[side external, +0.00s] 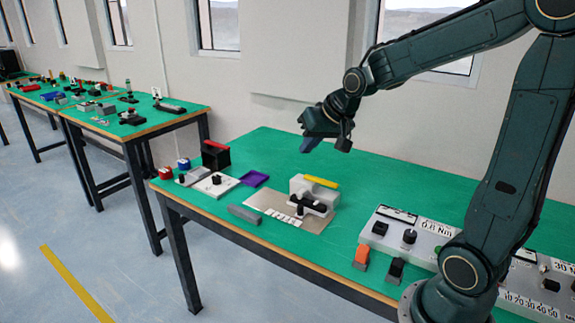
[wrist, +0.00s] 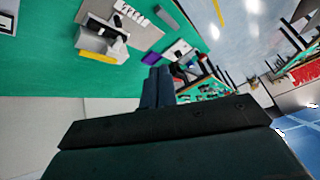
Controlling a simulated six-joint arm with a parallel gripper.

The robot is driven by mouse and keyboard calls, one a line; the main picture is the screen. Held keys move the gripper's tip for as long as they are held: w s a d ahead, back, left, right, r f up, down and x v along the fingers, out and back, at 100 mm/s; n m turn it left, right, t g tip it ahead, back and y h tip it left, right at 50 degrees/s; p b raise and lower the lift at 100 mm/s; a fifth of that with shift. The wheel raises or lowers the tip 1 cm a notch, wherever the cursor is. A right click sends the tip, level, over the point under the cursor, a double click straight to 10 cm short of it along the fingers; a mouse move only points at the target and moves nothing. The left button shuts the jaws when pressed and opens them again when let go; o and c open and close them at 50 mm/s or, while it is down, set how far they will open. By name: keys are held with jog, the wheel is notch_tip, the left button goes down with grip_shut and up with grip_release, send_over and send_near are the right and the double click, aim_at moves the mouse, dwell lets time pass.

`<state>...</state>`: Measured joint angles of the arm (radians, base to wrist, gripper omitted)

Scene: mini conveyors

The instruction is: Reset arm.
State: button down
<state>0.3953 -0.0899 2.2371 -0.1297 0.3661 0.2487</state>
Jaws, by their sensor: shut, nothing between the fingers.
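My gripper (side external: 311,144) hangs in the air above the back part of the green table, at the end of my raised dark arm. In the wrist view its two blue-grey fingers (wrist: 158,86) lie together with nothing between them. It is apart from everything on the table. Below it and nearer the camera stands a grey-white machine (side external: 304,187) with a yellow bar (side external: 321,181) on top, on a beige plate (side external: 258,202) with several white pieces. The machine also shows in the wrist view (wrist: 97,38), at the upper left.
The green table (side external: 270,150) has free room at its back. A purple tray (side external: 254,178), a black-and-red box (side external: 215,155) and a grey block (side external: 244,214) lie to the left. A control panel (side external: 392,232) with knobs and an orange switch (side external: 362,254) are at the front right.

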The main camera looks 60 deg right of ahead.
jog(key=s+a+r+n, duration=0.1)
jog(key=s+a+n, duration=0.2)
jog(key=s+a, duration=0.3)
jog(key=s+a+r+n+g+y, duration=0.1)
jog(key=s+a+n, duration=0.2)
jog(key=s, duration=1)
jog(key=a, duration=0.3)
jog(key=shift+s+r, duration=0.15)
jog(key=shift+s, duration=0.1)
